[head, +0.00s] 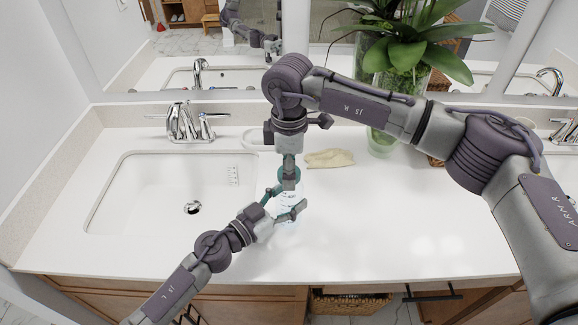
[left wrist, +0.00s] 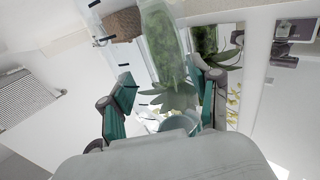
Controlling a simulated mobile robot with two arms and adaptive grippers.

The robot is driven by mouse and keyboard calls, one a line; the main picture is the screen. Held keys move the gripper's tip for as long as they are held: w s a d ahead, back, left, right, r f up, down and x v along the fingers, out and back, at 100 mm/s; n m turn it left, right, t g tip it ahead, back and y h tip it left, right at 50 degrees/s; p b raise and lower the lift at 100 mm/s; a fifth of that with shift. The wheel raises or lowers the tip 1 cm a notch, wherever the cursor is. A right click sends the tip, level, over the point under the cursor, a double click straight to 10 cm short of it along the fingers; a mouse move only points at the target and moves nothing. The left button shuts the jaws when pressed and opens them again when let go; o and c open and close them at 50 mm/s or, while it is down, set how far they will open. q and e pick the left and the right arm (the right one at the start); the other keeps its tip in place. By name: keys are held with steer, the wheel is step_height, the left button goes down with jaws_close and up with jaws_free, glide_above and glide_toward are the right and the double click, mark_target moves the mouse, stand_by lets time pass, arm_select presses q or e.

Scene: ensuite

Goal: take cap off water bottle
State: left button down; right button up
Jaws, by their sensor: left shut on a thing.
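The water bottle (head: 287,199) is a clear bottle with small printed marks, upright near the middle of the counter. My left gripper (head: 285,208) is shut around its body from the front left. In the left wrist view a pale, rounded part of the bottle (left wrist: 177,124) shows between the teal-padded fingers of my left gripper (left wrist: 165,105). My right gripper (head: 289,181) points straight down at the bottle's top from above. It hides the cap, and I cannot tell whether its fingers are closed on it.
A white sink (head: 135,190) with a chrome faucet (head: 186,122) lies to the left. A folded beige cloth (head: 330,158) lies behind the bottle to the right. A glass vase with a green plant (head: 400,80) stands at the back. The counter's right front (head: 400,235) is clear.

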steer(key=c, duration=0.9)
steer(key=n, duration=2)
steer(key=shift+w+r+n, duration=0.1)
steer(key=shift+n, duration=0.2)
steer(key=n, duration=0.4)
steer(key=shift+n, duration=0.4)
steer(key=n, duration=0.9)
steer(key=shift+n, duration=0.3)
steer(key=n, duration=1.9)
steer(key=shift+r, duration=0.1)
steer(key=shift+r, duration=0.1)
